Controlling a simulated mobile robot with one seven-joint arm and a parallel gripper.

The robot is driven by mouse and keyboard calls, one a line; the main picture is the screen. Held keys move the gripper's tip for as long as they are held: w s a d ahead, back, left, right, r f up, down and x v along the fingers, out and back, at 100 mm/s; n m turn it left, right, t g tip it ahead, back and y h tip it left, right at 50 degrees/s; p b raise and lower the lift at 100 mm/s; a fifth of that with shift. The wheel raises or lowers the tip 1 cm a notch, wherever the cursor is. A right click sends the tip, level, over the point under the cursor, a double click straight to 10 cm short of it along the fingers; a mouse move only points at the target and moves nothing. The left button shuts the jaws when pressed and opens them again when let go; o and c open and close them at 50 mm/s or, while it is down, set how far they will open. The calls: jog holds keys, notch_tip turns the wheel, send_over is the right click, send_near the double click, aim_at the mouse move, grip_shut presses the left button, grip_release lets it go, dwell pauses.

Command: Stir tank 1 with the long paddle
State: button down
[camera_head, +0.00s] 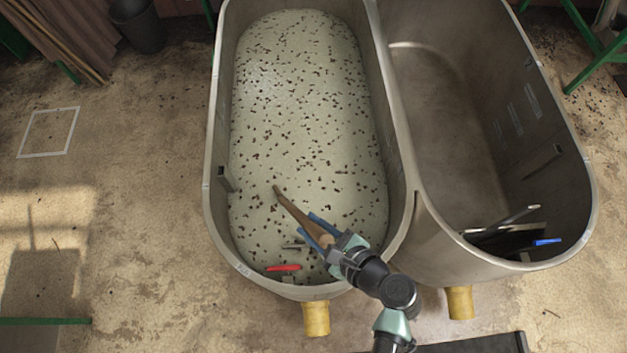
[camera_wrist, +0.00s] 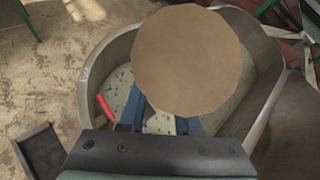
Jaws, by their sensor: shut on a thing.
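The filled left tank (camera_head: 212,180) holds pale liquid (camera_head: 300,90) dotted with dark bits; I take it as tank 1, though I cannot read its label. My gripper (camera_head: 322,232) is over the near end of this tank, its blue fingers shut on the wooden paddle (camera_head: 295,212). The paddle slants up and left in the head view, and its far end meets the liquid's surface. How deep it goes is hidden. In the wrist view the paddle's round end (camera_wrist: 187,60) fills the middle and hides much of the tank, between the blue fingers (camera_wrist: 160,118).
A second tank (camera_head: 590,190), apparently empty of liquid, adjoins on the right, with a blue-handled part (camera_head: 547,242) inside. A red handle (camera_head: 283,268) is at the near wall of the left tank. Yellow outlets (camera_head: 316,318) stick out in front.

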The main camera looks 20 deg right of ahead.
jog(key=w+d+b, duration=0.1)
jog(key=w+d, duration=0.1)
jog(key=w, duration=0.6)
jog(key=w+d+b, duration=0.2)
jog(key=w+d, duration=0.1)
jog(key=w, duration=0.6)
jog(key=shift+w+d, duration=0.25)
jog(key=shift+d, duration=0.1)
jog(key=shift+r, duration=0.1)
jog(key=s+a+p, duration=0.3)
jog(key=s+p, duration=0.1)
jog(key=s, duration=0.6)
jog(key=s+a+p, duration=0.4)
jog(key=s+p, duration=0.1)
jog(key=s, duration=0.6)
